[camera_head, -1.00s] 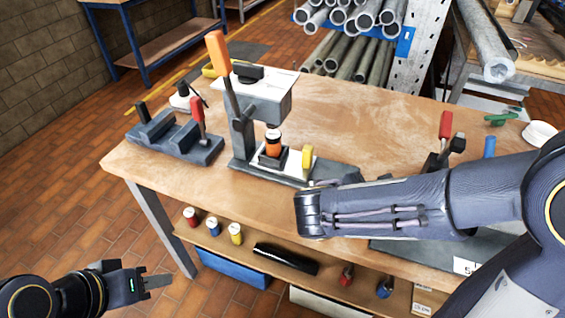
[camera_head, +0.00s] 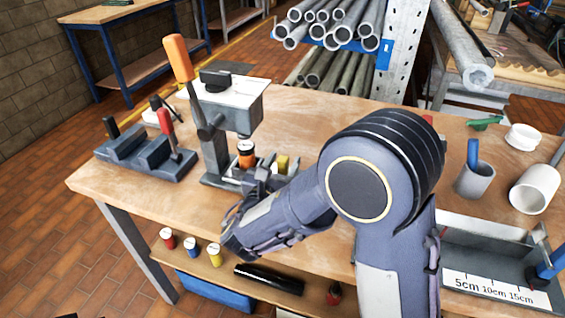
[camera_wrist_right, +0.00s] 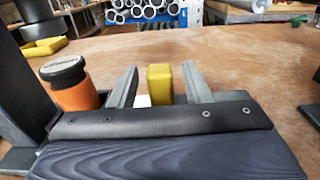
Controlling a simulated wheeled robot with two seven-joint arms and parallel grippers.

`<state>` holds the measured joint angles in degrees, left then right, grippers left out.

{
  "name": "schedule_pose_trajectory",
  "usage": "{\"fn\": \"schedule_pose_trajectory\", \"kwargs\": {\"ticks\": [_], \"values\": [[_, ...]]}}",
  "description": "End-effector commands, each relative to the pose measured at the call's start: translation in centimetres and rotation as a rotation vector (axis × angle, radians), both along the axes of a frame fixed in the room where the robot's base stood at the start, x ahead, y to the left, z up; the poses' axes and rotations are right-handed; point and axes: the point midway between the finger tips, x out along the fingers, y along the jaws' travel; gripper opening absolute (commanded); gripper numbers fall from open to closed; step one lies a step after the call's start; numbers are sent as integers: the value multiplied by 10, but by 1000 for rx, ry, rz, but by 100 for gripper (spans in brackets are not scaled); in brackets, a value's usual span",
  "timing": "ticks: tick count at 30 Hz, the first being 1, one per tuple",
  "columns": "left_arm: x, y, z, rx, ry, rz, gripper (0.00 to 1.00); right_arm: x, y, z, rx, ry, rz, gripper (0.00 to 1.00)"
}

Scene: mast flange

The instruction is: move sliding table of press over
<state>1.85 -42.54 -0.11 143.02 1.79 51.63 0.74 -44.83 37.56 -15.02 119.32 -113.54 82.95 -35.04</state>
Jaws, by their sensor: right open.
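The grey press (camera_head: 214,140) with an orange-tipped lever (camera_head: 178,58) stands on the wooden workbench. An orange cylinder with a black cap (camera_head: 246,158) sits under its head. The sliding table's yellow handle (camera_head: 283,162) stands upright to the right of it. My right gripper (camera_head: 268,174) is at the press's front, open and empty, partly hiding the sliding table. In the right wrist view the yellow handle (camera_wrist_right: 160,84) appears between the open fingers (camera_wrist_right: 158,88), apart from both. How far the fingers reach around it is unclear. My left gripper is out of view.
A dark fixture with a red handle (camera_head: 166,121) stands left of the press. A grey cup (camera_head: 474,181), a white pipe piece (camera_head: 534,189) and a tray with a ruler (camera_head: 490,288) are at the right. Several small jars stand on the lower shelf (camera_head: 220,262).

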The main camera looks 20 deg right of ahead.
Motion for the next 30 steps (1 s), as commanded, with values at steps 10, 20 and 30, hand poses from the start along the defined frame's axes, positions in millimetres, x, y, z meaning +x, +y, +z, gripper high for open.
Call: {"fn": "schedule_pose_trajectory", "kwargs": {"ticks": [10,20,30], "values": [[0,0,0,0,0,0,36,2,-2,0,1,1,0,36],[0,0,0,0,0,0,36,2,-1,0,1,1,0,0],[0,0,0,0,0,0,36,-3,-8,0,0,2,-2,0]]}}
